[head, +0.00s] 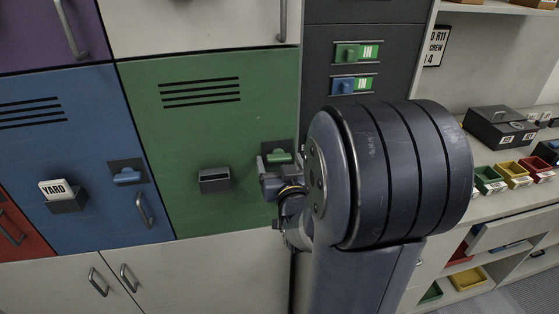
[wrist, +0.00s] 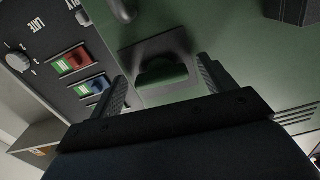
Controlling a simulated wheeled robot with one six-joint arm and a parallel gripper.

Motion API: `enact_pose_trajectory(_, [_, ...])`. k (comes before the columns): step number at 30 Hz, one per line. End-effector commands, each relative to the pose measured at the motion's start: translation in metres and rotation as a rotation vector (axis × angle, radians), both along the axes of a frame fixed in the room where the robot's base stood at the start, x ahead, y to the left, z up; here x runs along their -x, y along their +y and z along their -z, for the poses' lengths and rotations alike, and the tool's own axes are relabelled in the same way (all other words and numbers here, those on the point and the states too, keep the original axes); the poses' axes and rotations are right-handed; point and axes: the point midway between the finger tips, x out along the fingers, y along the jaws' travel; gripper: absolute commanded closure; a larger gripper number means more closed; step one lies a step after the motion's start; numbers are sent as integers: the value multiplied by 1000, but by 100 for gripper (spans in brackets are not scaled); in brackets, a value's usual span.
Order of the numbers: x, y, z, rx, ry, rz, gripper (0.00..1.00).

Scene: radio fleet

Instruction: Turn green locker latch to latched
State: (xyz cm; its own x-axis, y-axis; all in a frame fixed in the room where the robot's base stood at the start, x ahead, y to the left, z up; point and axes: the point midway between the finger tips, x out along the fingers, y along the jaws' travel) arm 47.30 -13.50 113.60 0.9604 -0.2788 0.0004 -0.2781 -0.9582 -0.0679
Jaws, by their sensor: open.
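The green locker door (head: 215,130) is closed, with a dark latch plate at its right edge. The green latch (head: 279,156) on that plate shows partly above my gripper in the head view; its knob lies crosswise. In the wrist view the green latch (wrist: 163,73) is in the middle, on its dark plate (wrist: 150,50). My gripper (wrist: 162,70) is open, with one finger on each side of the latch and visible gaps between. In the head view my gripper (head: 278,168) is at the latch, largely hidden by my arm. Contact cannot be made out.
A dark card holder (head: 214,180) sticks out left of the latch. A locker handle (wrist: 123,10) shows near the latch in the wrist view. A dark panel with red (wrist: 75,62) and blue (wrist: 91,86) switches stands beside the door. The blue locker (head: 70,150) has its own latch.

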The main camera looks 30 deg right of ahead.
Motion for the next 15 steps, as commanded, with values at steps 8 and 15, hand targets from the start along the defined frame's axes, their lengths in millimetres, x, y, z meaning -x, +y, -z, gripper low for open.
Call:
enact_pose_trajectory(8, [0, 0, 0, 0, 0, 0, 38])
enact_pose_trajectory(15, [0, 0, 0, 0, 0, 0, 58])
